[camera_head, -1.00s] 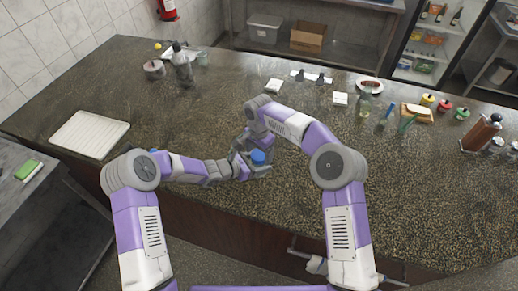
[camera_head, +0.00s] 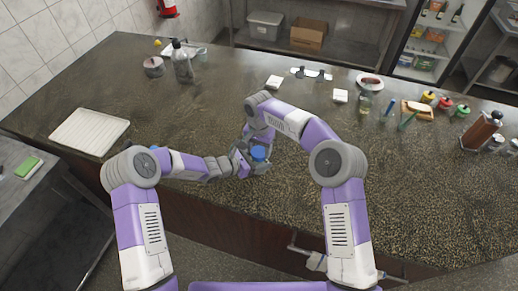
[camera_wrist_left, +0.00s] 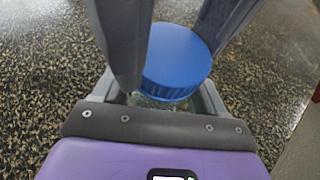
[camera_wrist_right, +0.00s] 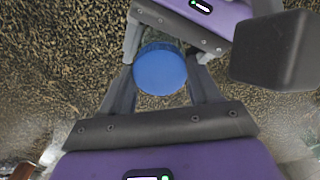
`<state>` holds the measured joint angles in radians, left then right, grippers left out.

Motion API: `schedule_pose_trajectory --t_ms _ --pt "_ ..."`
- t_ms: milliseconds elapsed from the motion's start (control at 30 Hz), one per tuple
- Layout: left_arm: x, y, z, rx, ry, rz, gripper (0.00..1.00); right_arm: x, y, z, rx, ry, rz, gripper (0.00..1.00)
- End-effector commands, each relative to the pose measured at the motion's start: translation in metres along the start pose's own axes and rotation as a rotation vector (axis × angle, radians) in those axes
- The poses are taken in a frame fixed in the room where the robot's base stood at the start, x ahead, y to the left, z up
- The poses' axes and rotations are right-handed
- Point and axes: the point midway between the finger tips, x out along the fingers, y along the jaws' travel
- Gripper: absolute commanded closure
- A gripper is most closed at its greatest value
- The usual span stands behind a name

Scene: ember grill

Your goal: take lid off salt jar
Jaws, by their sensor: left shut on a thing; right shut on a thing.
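The salt jar's round blue lid (camera_head: 258,153) shows at the middle of the counter's near side. It also shows in the left wrist view (camera_wrist_left: 176,62) and the right wrist view (camera_wrist_right: 160,70). A little clear jar body (camera_wrist_left: 155,101) shows under the lid; the rest is hidden. My left gripper (camera_head: 250,166) is shut on the jar body from the left. My right gripper (camera_wrist_right: 160,80) is shut on the blue lid, its fingers on either side of it. The two grippers are close together. I cannot tell whether the lid is apart from the jar.
A white tray (camera_head: 90,132) lies at the counter's left. A bottle (camera_head: 182,65) and a round container (camera_head: 153,67) stand at the back left. Counter around the grippers is clear.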

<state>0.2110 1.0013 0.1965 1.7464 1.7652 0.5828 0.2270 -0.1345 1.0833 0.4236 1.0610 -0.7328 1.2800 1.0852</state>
Motion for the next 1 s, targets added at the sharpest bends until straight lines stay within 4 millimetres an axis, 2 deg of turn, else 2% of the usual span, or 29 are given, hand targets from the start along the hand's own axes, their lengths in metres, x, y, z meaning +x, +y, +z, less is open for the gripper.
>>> schedule_pose_trajectory --t_ms 200,233,400,733,1000 --pt "0.0 0.0 -0.001 0.0 0.002 0.0 1.0 -0.001 0.0 -0.001 0.001 0.002 -0.001 0.75" --pt "0.0 0.0 -0.001 0.0 0.002 0.0 1.0 -0.001 0.0 -0.001 0.001 0.002 -0.001 0.36" --pt "0.0 0.0 -0.001 0.0 0.002 0.0 1.0 -0.001 0.0 -0.001 0.002 0.001 -0.001 0.13" --pt "0.0 0.0 -0.001 -0.001 0.002 0.0 1.0 -0.004 0.0 -0.001 0.003 0.002 -0.001 0.13" --pt "0.0 0.0 -0.001 -0.001 0.002 0.0 1.0 -0.037 -0.001 -0.001 0.004 0.003 -0.002 0.13"
